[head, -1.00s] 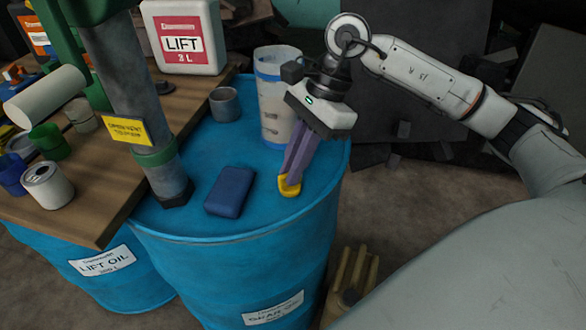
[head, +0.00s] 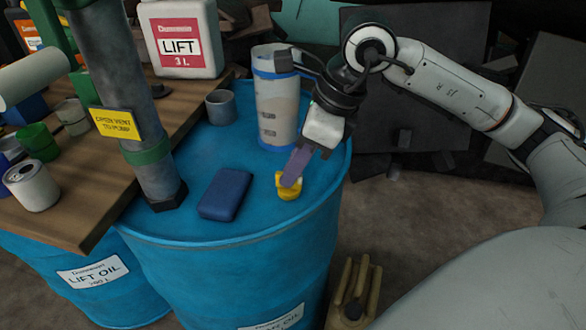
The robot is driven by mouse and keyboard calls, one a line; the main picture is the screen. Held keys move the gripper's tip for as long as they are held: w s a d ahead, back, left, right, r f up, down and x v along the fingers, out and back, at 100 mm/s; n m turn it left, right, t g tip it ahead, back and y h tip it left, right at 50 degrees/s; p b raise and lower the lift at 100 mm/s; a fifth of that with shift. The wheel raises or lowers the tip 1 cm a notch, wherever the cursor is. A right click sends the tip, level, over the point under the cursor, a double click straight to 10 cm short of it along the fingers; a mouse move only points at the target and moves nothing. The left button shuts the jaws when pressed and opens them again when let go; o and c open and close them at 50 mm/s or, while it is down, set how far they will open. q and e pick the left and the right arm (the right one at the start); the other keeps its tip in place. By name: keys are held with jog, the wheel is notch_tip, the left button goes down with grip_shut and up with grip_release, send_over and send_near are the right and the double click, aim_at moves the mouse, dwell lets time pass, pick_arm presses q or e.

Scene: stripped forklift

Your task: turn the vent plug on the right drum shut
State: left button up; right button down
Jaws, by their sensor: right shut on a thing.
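The right drum (head: 230,270) is a blue barrel with a label on its side, standing upright in the middle of the head view. The yellow vent plug (head: 289,191) sits on its top near the front right rim. My right gripper (head: 290,182) comes down over the plug from above right and is shut on it. Its purple fingers cover part of the plug. How the plug is seated is too small to tell. My left gripper is not in view.
A dark blue block (head: 225,194) lies on the drum top, left of the plug. A grey pump pipe (head: 140,120) with a yellow tag rises at the left. A wooden board (head: 75,205) holds cans.

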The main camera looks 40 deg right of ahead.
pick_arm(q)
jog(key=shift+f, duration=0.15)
pick_arm(e)
jog(key=shift+m, duration=0.3)
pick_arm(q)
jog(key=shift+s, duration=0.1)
pick_arm(e)
jog(key=c, duration=1.8)
grip_release()
jog(key=shift+c, duration=0.2)
jog(key=shift+r, duration=0.1)
pick_arm(q)
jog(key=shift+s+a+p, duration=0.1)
jog(key=shift+p, duration=0.35)
pick_arm(e)
jog(key=v, duration=1)
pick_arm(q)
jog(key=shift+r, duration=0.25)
pick_arm(e)
jog(key=shift+s+r, duration=0.1)
